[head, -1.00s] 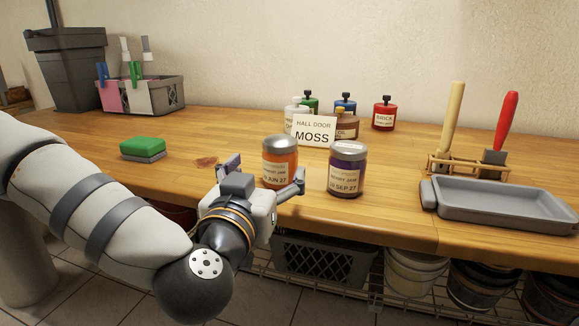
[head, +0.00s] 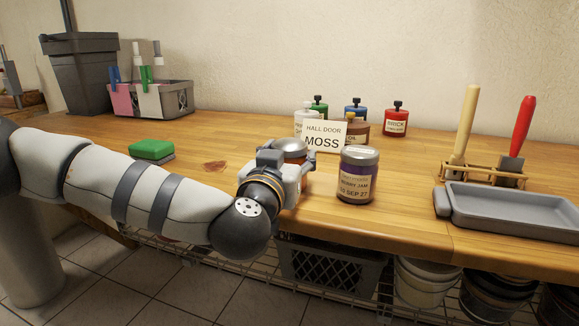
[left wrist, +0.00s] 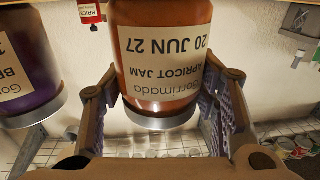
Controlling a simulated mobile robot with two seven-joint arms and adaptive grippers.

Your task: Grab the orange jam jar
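The orange jam jar (head: 293,146) stands on the wooden workbench, largely hidden behind my left gripper (head: 288,172) in the head view. Its grey lid and a strip of orange show. In the left wrist view the jar (left wrist: 163,50) appears upside down, with its "Apricot Jam" label facing the camera. My left gripper's open fingers (left wrist: 166,88) stand on either side of it. I cannot tell whether either finger touches it. My right gripper is not in view.
A purple jam jar (head: 357,178) stands close to the right. A "Hall Door Moss" card (head: 323,130) and several small paint bottles (head: 396,118) are behind. A grey tray (head: 510,207) lies at right, a green sponge (head: 151,149) at left.

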